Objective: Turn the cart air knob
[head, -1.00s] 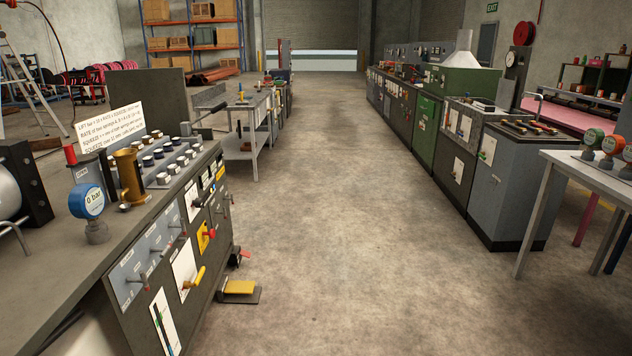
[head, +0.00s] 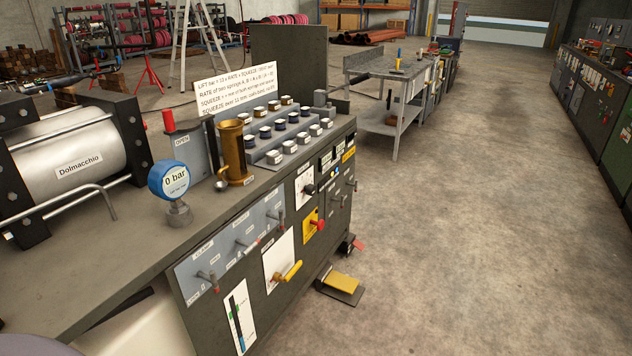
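The control bench (head: 110,270) stands at the left with controls on its front panel. A black knob (head: 310,189) sits on a white dial plate. A red knob (head: 318,225) sits on a yellow plate below it. A yellow-handled lever (head: 289,272) is on a white plate, and several red-tipped levers (head: 210,280) are on a grey plate. The small labels are too small to read, so I cannot tell which control is the cart air knob. A blue gauge (head: 170,181) on the bench top reads 0 bar. Neither gripper is in view.
A yellow pedal (head: 341,282) lies on the floor by the bench's right end. A large metal cylinder (head: 70,157) and a brass cup (head: 233,152) stand on the bench. A grey worktable (head: 400,100) is behind. The floor (head: 470,230) on the right is clear.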

